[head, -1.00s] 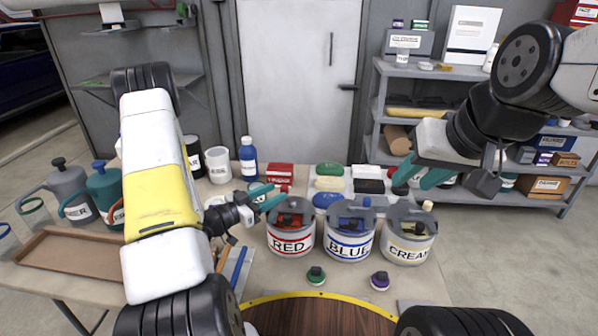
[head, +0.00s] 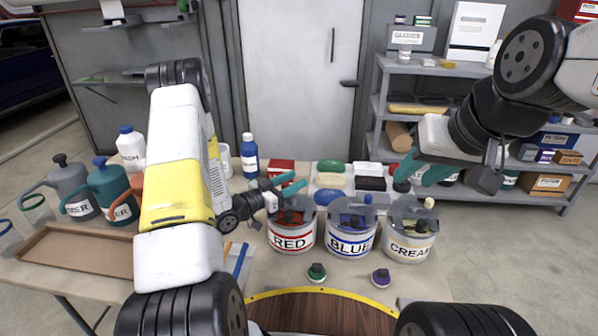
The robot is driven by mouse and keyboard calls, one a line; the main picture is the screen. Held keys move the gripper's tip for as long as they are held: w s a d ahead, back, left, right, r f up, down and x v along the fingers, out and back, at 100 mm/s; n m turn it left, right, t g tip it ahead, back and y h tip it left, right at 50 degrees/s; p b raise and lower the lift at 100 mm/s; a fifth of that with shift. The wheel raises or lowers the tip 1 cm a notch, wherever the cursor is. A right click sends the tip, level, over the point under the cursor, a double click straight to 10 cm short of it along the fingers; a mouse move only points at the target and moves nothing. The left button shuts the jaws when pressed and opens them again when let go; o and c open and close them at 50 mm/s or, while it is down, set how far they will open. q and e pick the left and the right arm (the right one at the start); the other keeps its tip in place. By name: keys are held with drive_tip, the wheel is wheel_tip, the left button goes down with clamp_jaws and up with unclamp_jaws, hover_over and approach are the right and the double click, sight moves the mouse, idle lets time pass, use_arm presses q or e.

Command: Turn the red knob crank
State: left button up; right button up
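The RED can (head: 291,238) stands on the bench with a grey lid and red parts on top. In the earlier frame a small red knob stood above this lid; now I cannot make it out behind my fingers. My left gripper (head: 291,184) has its teal fingertips over the back of the RED can, at about the knob's place. The fingers look apart; whether they touch the knob is hidden. My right gripper (head: 420,172) is open and empty, held up behind the CREAM can.
The BLUE can (head: 350,241) and CREAM can (head: 407,246) stand in a row to the right, with similar cranks. Green (head: 316,272) and purple (head: 381,278) knobbed items sit in front. A blue bottle (head: 249,156) and red box (head: 281,168) stand behind. A wooden tray (head: 75,262) lies left.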

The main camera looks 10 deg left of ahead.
sight(310, 199)
use_arm(q)
clamp_jaws()
